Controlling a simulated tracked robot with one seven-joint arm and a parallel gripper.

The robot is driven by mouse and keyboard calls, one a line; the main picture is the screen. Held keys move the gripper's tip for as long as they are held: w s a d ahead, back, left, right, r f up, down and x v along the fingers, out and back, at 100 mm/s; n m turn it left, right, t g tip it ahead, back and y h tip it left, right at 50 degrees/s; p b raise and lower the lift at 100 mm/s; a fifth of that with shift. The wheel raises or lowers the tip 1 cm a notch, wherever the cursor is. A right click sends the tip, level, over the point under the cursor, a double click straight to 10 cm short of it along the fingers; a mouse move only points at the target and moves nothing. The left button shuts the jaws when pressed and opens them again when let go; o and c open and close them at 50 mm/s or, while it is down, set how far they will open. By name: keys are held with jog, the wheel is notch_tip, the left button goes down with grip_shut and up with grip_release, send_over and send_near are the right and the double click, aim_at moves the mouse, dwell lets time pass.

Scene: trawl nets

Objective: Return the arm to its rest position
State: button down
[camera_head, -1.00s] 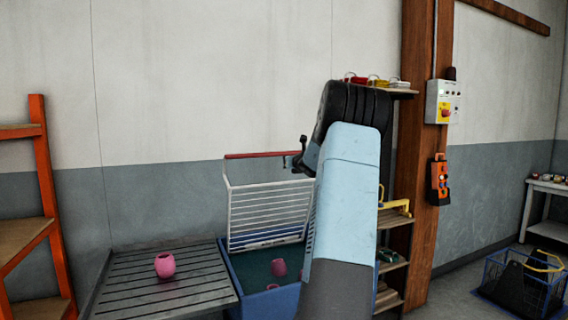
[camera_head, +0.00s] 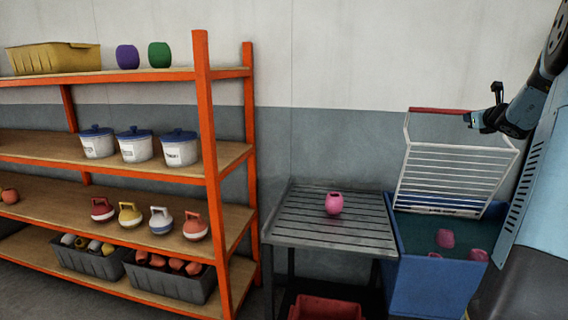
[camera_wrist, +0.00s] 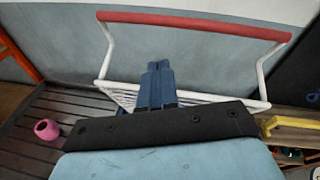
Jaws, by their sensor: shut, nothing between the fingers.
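My arm shows at the right edge of the head view, bent, with its end pointing left. My gripper (camera_head: 470,119) is beside the right part of a red bar (camera_head: 437,110) on top of a white wire rack (camera_head: 455,178). In the wrist view my gripper (camera_wrist: 157,66) has its two blue fingers together, with nothing between them. The red bar (camera_wrist: 195,25) crosses beyond the fingertips there. I cannot tell the exact gap between fingers and rack.
The rack stands at a blue tub (camera_head: 420,270) holding pink pots (camera_head: 445,238). To its left is a slatted table (camera_head: 300,225) with one pink pot (camera_head: 334,203). An orange shelf (camera_head: 212,190) with containers and floats stands at left. A yellow handle (camera_wrist: 290,122) shows in the wrist view.

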jog(key=s+a+n+g+y, duration=0.25)
jog(key=a+n, duration=0.55)
jog(key=a, duration=0.7)
jog(key=s+a+n+g+y, duration=0.1)
jog(key=s+a+n+y, duration=0.45)
jog(key=a, duration=1.05)
jog(key=s+a+f+n+g+h, duration=0.2)
jog(key=s+a+n+g, duration=0.2)
jog(key=s+a+n, duration=0.6)
jog(key=s+a+f+n+g+h, duration=0.1)
jog(key=s+f+n, duration=0.3)
jog(key=s, duration=0.6)
jog(key=s+a+f+n+g+h, duration=0.1)
jog(key=s+f+n, duration=0.3)
jog(key=s+n, duration=0.4)
jog(key=shift+s+a+g+h, duration=0.35)
jog(key=shift+s+a+h, duration=0.25)
jog(key=shift+s, duration=0.6)
